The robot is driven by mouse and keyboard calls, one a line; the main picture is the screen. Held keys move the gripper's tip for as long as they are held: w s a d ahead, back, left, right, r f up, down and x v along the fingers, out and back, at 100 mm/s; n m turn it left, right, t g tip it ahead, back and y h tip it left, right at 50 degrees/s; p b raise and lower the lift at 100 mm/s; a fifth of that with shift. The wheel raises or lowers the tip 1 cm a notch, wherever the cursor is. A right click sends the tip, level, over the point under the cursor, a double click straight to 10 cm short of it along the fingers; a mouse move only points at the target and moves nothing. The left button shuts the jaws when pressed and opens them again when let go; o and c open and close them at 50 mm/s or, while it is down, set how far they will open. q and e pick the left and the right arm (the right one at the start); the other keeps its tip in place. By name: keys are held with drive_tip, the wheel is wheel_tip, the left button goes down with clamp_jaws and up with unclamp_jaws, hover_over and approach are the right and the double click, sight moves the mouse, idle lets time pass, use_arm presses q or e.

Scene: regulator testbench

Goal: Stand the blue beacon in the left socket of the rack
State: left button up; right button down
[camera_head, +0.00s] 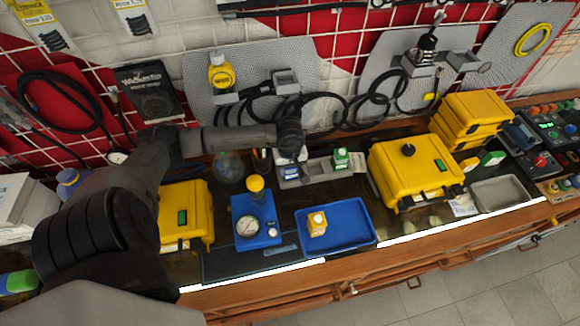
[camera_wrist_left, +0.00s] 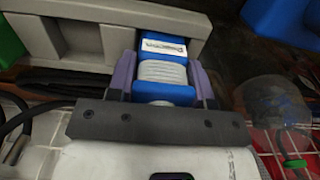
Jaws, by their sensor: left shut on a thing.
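The blue beacon (camera_wrist_left: 164,65), with a white ribbed middle and a label, is held between the purple fingers of my left gripper (camera_wrist_left: 165,78) in the left wrist view. In the head view my left gripper (camera_head: 289,155) is over the left end of the grey rack (camera_head: 318,172) and mostly hides the beacon. The rack also fills the top left of the wrist view (camera_wrist_left: 110,12). A green beacon (camera_head: 341,160) stands at the rack's right end, with an empty space between. I cannot tell whether the blue beacon is seated in the left socket. My right gripper is not in view.
A blue tray (camera_head: 364,238) holding a yellow beacon (camera_head: 317,223) lies in front of the rack. A blue gauge unit (camera_head: 265,238) stands left of it. Yellow cases (camera_head: 185,218) (camera_head: 398,165) flank the area. A clear dome (camera_head: 228,167) stands left of the rack. Cables hang behind.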

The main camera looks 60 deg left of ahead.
use_arm(q)
drive_tip(key=o, duration=1)
drive_tip(key=shift+r+b, duration=0.35)
drive_tip(key=shift+r, duration=1.8)
